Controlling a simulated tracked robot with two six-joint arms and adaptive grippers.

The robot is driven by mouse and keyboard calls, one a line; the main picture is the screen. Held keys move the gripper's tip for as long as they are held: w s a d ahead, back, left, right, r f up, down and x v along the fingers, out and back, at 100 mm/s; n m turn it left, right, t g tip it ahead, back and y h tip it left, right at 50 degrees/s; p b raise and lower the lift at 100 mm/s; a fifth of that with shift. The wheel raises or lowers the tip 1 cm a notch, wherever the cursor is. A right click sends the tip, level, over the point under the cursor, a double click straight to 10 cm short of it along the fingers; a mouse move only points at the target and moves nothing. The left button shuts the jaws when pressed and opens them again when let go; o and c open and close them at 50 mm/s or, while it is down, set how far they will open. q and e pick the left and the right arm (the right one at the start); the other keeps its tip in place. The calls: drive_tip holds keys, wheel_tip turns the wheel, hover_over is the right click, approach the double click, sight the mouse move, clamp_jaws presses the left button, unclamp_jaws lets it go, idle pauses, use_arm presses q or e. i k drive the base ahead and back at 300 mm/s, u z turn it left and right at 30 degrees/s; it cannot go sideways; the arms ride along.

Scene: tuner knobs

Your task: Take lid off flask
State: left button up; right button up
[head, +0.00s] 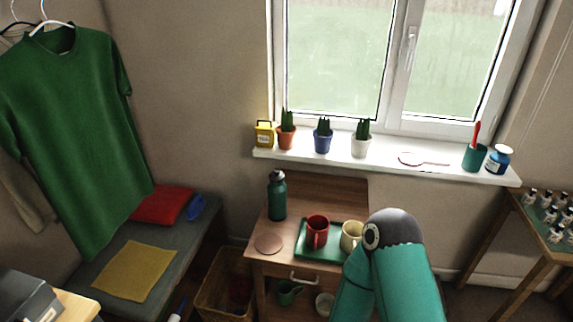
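The flask (277,200) is a dark green bottle standing upright at the back left of the small wooden cabinet top. Its dark grey lid (277,176) sits on top of it. A teal arm of mine with a grey joint rises at the bottom right of the head view, in front of the cabinet's right side. No gripper fingers show, and nothing is touching the flask. The arm hides the right part of the cabinet.
A round brown coaster (268,243) lies in front of the flask. To its right, a green tray (311,252) holds a red mug (317,231) and a cream mug (351,236). Potted plants line the white windowsill (390,167) behind. A wicker basket (211,298) stands left of the cabinet.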

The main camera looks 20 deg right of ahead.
sight(276, 177)
drive_tip(key=z, duration=0.35)
drive_tip(key=i, duration=0.75)
drive_tip(key=z, duration=0.65)
drive_tip(key=k, duration=0.75)
drive_tip(key=z, duration=0.25)
drive_tip(key=i, duration=0.8)
drive_tip(key=u, duration=0.15)
